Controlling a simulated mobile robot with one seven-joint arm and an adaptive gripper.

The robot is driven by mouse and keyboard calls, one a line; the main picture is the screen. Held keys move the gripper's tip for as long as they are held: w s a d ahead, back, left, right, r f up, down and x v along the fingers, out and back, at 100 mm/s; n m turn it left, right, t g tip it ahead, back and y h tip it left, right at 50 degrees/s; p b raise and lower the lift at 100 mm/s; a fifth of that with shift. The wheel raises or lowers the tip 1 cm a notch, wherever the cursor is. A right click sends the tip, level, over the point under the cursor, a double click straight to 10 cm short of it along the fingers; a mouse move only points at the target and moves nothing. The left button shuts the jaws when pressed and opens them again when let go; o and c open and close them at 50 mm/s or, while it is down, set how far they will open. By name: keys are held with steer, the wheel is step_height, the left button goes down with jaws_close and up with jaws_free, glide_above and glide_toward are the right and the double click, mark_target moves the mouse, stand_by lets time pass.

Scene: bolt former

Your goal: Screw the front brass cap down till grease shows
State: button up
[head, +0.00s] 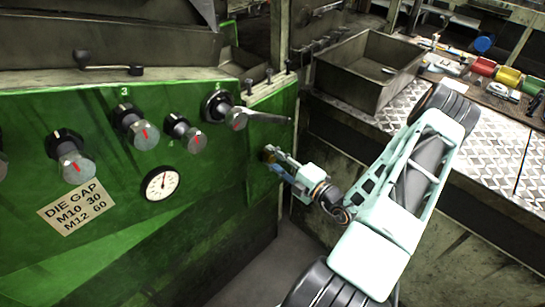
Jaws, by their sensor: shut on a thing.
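My gripper (275,156) is at the right end of the green machine panel. It is shut on a small brass-coloured cap (267,155) that stands out from the green face. The fingers cover most of the cap, so its thread and how far down it sits cannot be seen. No grease can be made out around it at this size.
The green panel (110,225) carries several knobs with red marks, a round dial (161,183) and a lever handle (240,116) above my gripper. A metal bin (350,85) and a tread-plate bench (490,140) with coloured cans stand to the right.

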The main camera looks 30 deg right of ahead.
steer(key=o, duration=1.2)
steer(key=shift+c, duration=0.2)
steer(key=v, duration=1.2)
